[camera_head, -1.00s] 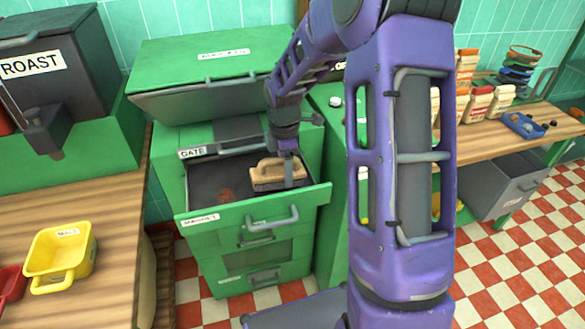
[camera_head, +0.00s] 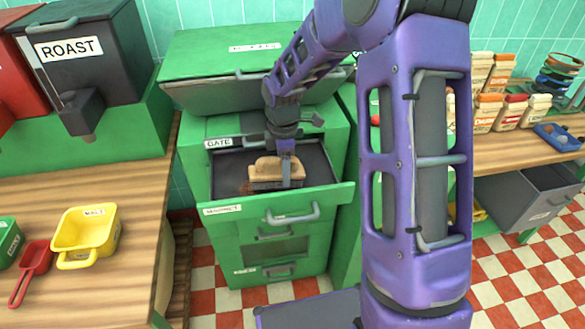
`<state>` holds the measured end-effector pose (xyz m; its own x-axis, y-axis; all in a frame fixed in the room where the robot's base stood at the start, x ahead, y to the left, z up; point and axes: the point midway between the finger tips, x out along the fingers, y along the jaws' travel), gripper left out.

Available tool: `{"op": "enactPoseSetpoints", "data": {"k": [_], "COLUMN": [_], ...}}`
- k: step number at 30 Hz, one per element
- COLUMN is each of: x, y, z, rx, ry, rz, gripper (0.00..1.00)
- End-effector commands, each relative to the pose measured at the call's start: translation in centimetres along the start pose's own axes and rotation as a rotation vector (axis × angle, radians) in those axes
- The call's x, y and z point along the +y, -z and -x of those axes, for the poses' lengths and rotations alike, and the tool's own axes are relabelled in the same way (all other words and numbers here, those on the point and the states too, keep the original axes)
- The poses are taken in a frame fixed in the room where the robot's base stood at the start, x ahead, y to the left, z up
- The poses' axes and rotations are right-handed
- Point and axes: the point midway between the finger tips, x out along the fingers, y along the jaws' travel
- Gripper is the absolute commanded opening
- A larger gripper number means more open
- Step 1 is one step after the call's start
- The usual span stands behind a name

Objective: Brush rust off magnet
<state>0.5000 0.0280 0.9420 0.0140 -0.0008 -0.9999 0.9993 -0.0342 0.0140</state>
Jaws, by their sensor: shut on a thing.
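The open magnet drawer (camera_head: 335,188) sticks out from the front of the green cabinet, with a dark grey plate inside. A wooden brush (camera_head: 276,168) with dark bristles lies low over the plate, bristles down, near its middle. My gripper (camera_head: 287,178) is shut on the brush from above, at its right part. A little reddish-brown rust (camera_head: 246,188) shows at the left of the brush; any rust under the brush is hidden.
The cabinet's green lid (camera_head: 250,70) stands behind the drawer, under my arm. A wooden counter at left holds a yellow scoop (camera_head: 85,237) and a red scoop (camera_head: 32,268). My arm hides much of the right side. A grey bin (camera_head: 525,190) sits under the right counter.

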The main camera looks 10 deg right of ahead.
Motion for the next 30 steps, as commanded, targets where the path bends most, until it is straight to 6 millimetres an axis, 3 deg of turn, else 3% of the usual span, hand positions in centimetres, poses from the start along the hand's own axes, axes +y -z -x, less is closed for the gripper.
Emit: {"op": "enactPoseSetpoints", "data": {"k": [30], "x": [-0.1], "y": [6.1], "z": [0.1], "rx": [0.002], "ry": [0.003], "rz": [0.002], "gripper": [0.00]}}
